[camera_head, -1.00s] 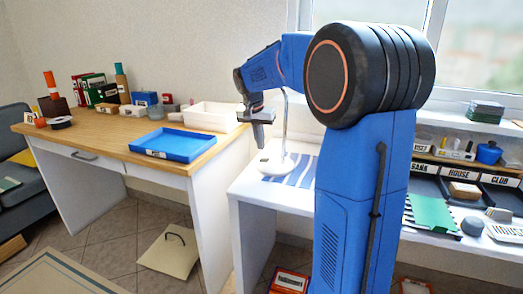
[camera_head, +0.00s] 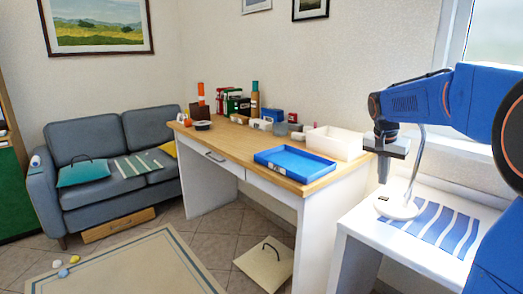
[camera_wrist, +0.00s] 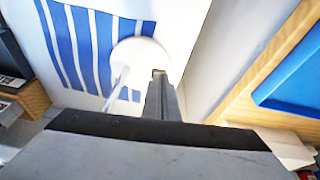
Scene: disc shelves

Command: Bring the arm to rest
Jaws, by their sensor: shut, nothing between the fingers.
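My gripper (camera_head: 384,170) hangs from my blue arm at the right of the head view, fingers pointing down. It is shut and empty. It is over or in front of the white table (camera_head: 425,252), close to the white lamp (camera_head: 399,207); the exact gap cannot be told. In the wrist view my shut fingers (camera_wrist: 160,82) point toward the lamp's round base (camera_wrist: 140,58), which stands by a blue-and-white striped mat (camera_wrist: 85,40).
A wooden-topped desk (camera_head: 222,141) holds a blue tray (camera_head: 294,164), a white bin (camera_head: 336,142) and several small items. A grey sofa (camera_head: 95,140), a rug (camera_head: 130,270) and a beige floor piece (camera_head: 263,264) lie left. Floor between rug and desk is mostly open.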

